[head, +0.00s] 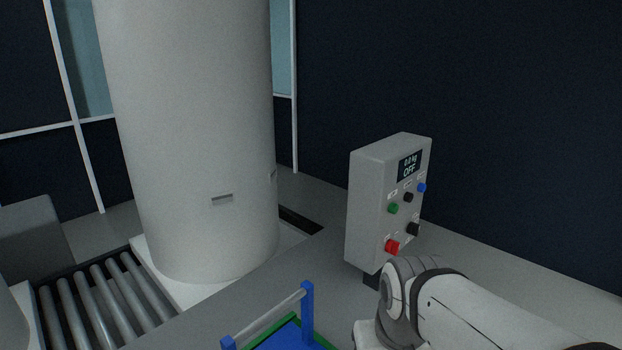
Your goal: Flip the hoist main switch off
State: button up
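A grey control box (373,198) stands on the right, tilted in the picture, with its panel facing right. Its small display (409,166) reads "0.0 kg" and "OFF". Below the display are a green button (393,208), a dark button (408,197) and a blue button (422,187). Lower down are a red control (392,247) and a black knob (414,229). The labels are too small to read, so I cannot tell which is the main switch. My white arm is at the lower right, just below the box. My gripper is not visible.
A large pale cylindrical tank (195,140) stands on a white base (152,268) left of the box. A roller conveyor (95,305) lies at the lower left. A blue and green frame with a grey bar (268,313) is at the bottom. Dark wall panels are behind.

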aim_at(391, 246)
jog(key=u, duration=1.5)
jog(key=k, duration=1.15)
jog(key=z, duration=1.3)
jog(key=i, duration=1)
